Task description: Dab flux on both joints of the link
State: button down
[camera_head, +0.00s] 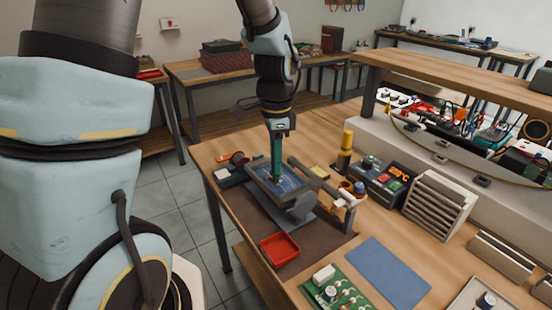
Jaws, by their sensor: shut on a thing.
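My gripper (280,127) points down over the workbench and is shut on a long teal pen-like tool (277,155), which looks like the flux pen. The pen is about upright, and its lower end is over the blue board (288,184) held in a grey frame stand (266,200). I cannot tell whether the tip touches the board. The link and its two joints are too small to make out, and the pen hides part of the board.
A red tray (279,249) lies in front of the stand. A soldering station (384,183) reading about 290°C and a yellow-topped dark bottle (346,150) stand to the right. A green board (337,289) and a blue mat (387,272) lie at the front right.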

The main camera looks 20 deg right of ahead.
jog(key=shift+f, duration=0.5)
dwell(1.7)
notch_tip(320, 180, up, 5)
jog(key=p, duration=0.4)
jog(key=shift+f, duration=0.15)
jog(key=shift+d, duration=0.1)
